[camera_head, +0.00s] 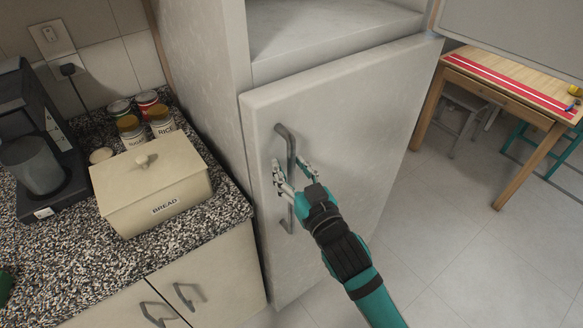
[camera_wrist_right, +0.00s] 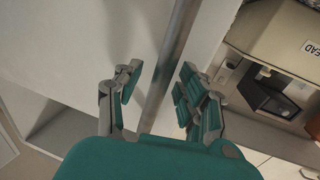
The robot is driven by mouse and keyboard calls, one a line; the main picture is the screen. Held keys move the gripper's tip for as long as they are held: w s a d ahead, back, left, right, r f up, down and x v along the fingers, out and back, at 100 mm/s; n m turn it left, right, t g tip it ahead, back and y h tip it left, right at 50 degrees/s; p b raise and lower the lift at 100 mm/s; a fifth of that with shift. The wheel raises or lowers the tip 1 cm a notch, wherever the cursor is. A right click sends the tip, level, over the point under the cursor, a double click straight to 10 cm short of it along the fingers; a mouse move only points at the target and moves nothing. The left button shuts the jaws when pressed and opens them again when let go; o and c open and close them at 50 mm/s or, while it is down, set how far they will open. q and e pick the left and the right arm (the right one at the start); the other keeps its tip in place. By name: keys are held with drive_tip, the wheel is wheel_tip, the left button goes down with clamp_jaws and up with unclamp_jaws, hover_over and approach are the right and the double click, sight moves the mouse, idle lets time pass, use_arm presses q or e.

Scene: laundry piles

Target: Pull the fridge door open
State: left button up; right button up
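The lower fridge door (camera_head: 350,110) is a large pale panel and looks shut. It bears a grey vertical bar handle (camera_head: 284,138) near its left edge. My right gripper (camera_head: 291,167) is at the handle, with one finger on each side of the bar. In the right wrist view the handle (camera_wrist_right: 181,35) runs between the two spread fingers of the gripper (camera_wrist_right: 161,72), with gaps visible beside it. The upper compartment (camera_head: 325,30) is open and its visible shelf is bare. A pale panel (camera_head: 520,30), apparently its door, stands swung out at right. My left gripper is not in view.
A speckled counter (camera_head: 120,275) at left holds a bread box (camera_head: 150,185), several cans (camera_head: 160,120) and a dark coffee machine (camera_head: 35,130). A wooden table (camera_head: 505,88) stands at right. The tiled floor (camera_head: 450,240) right of the fridge is clear.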

clamp_jaws()
drive_tip(key=shift+f, duration=0.1)
idle(0.6)
